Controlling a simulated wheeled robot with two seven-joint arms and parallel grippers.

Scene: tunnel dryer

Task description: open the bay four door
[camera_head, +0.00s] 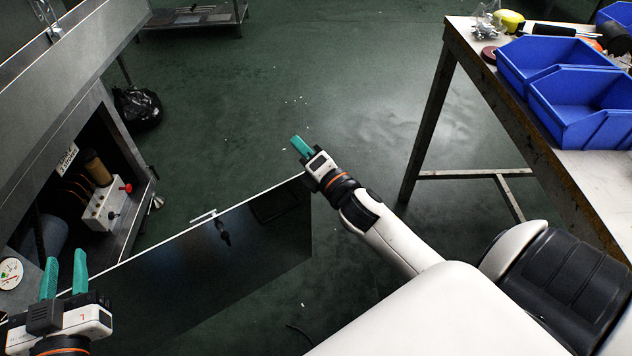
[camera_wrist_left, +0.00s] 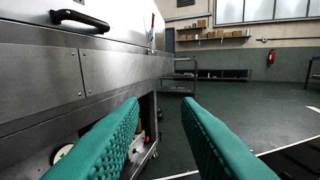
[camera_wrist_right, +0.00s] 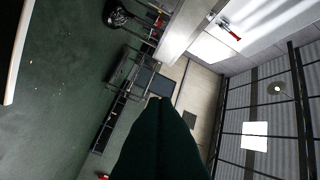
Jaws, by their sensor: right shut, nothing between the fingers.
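A dark door panel (camera_head: 175,290) stands swung out from the machine on the left, its thin pale top edge running from the bay to the middle of the head view. A small latch handle (camera_head: 222,230) sits partway along it. The open bay shows a grey box with a red knob (camera_head: 103,208), a gauge (camera_head: 10,272) and a label (camera_head: 66,158). My right gripper (camera_head: 301,147) is shut and empty just past the door's far end; its hand overlaps that corner, contact unclear. My left gripper (camera_head: 64,272) is open and empty by the bay, near the door's inner end.
A workbench (camera_head: 470,60) with blue bins (camera_head: 580,105) stands at the right. A black bag (camera_head: 138,106) lies beside the machine, and a low rack (camera_head: 195,16) is behind. The green floor between is clear. A black bar handle (camera_wrist_left: 80,20) is higher on the machine.

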